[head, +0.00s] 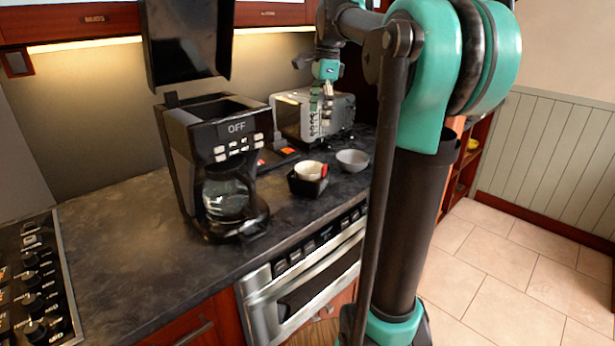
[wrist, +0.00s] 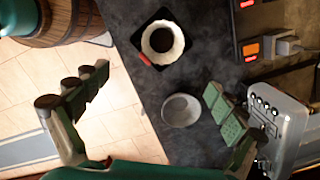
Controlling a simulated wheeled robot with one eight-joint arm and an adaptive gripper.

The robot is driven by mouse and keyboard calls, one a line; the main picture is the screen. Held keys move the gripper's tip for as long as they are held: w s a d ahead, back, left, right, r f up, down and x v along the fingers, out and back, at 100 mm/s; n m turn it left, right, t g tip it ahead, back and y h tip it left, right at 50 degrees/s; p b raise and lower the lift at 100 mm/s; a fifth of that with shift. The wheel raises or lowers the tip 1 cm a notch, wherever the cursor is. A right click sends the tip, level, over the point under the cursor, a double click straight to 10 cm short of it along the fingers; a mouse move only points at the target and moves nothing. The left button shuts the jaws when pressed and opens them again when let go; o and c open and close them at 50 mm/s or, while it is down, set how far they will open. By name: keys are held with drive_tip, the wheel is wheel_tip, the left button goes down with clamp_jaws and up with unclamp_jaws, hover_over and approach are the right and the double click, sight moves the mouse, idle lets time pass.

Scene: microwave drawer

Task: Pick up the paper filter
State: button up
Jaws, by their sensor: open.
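The paper filter (head: 308,169) is a white, fluted cup sitting in a black square holder (head: 307,186) on the dark counter. The wrist view shows the filter (wrist: 163,57) from above, with a dark round inside, in the holder (wrist: 136,35). I cannot tell what the dark inside is. My gripper (head: 322,100) is above the counter, in front of the toaster and apart from the filter. In the wrist view my gripper (wrist: 152,98) is open and empty, its fingers wide apart. The filter lies beyond the fingertips, towards the top of that view.
A grey bowl (head: 352,160) is right of the holder; in the wrist view the bowl (wrist: 181,111) appears between the fingers. A coffee maker (head: 212,150) stands left, a silver toaster (head: 290,115) behind. A microwave drawer (head: 310,275) is under the counter's front edge.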

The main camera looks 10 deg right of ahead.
sight(310, 164)
drive_tip(key=shift+m, duration=0.3)
drive_tip(key=f, duration=0.5)
drive_tip(key=a+f, duration=0.1)
drive_tip(key=f, duration=0.4)
drive_tip(key=a+f, duration=0.1)
drive_tip(key=f, duration=0.5)
drive_tip(key=shift+w+a, duration=0.15)
drive_tip(key=shift+w, duration=0.25)
drive_tip(key=shift+c, duration=0.3)
drive_tip(key=c, duration=0.9)
